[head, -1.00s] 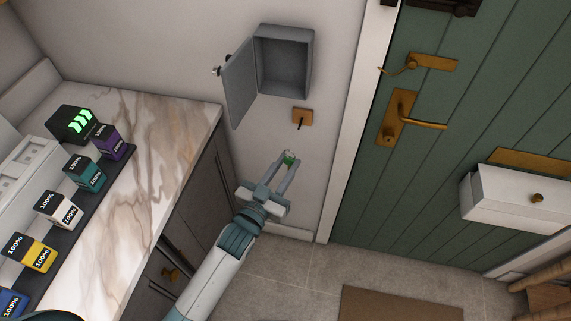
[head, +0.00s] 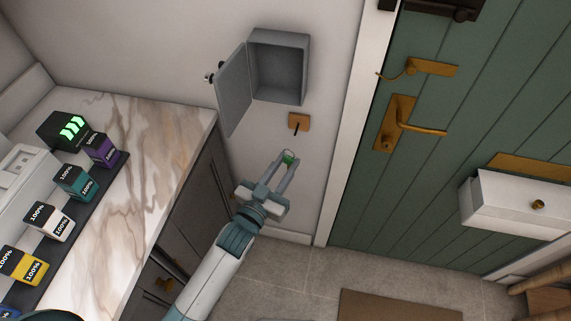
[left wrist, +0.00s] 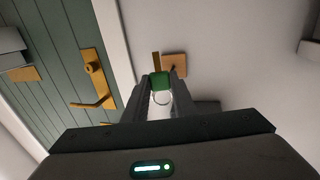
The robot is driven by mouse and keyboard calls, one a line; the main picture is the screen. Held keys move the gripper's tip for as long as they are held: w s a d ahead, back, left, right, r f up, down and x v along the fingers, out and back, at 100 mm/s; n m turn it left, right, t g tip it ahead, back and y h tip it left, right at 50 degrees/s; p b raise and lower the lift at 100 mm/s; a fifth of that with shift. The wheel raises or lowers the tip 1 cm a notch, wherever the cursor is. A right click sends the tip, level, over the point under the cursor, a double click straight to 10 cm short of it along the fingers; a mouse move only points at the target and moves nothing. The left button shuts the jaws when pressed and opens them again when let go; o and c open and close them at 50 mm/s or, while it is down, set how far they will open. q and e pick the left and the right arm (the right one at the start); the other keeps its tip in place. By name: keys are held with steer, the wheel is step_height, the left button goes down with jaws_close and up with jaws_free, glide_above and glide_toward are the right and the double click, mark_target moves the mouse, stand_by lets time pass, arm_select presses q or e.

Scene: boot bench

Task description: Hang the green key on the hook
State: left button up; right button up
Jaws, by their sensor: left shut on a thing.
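The green key (head: 288,158) is held between the fingertips of my left gripper (head: 287,160), which is shut on it. In the left wrist view the key's green head (left wrist: 160,81) sits between the fingers, with a ring below it and a brass-coloured shaft beyond. The hook is a dark peg (head: 296,129) on a small wooden plate (head: 300,121) on the wall. In the head view the key is below the hook and apart from it. The wooden plate also shows in the left wrist view (left wrist: 175,66), just beyond the key. My right gripper is not in view.
An open grey wall box (head: 280,68) with its door swung left hangs above the hook. A marble counter (head: 150,150) with several labelled blocks is at left. The green door (head: 360,210) with brass handles is at right. The wall around the hook is clear.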

arm_select(q)
steer(key=shift+w, duration=0.15)
steer(key=shift+w+d+b, duration=0.1)
steer(key=shift+w+b, duration=0.2)
steer(key=shift+w+d+f+b, duration=0.2)
steer(key=shift+w+b, duration=0.45)
steer(key=shift+w, duration=0.55)
steer(key=shift+w+d+f+b, duration=0.1)
steer(key=shift+w+d+b, duration=0.2)
steer(key=shift+w+b, duration=0.65)
steer(key=shift+w+d+f+b, duration=0.15)
steer(key=shift+w+d+b, duration=0.2)
steer(key=shift+w, duration=1.1)
steer(key=shift+w+f+b, duration=0.3)
steer(key=shift+w+f, duration=0.15)
steer(key=shift+w, duration=0.2)
steer(key=o, duration=1.1)
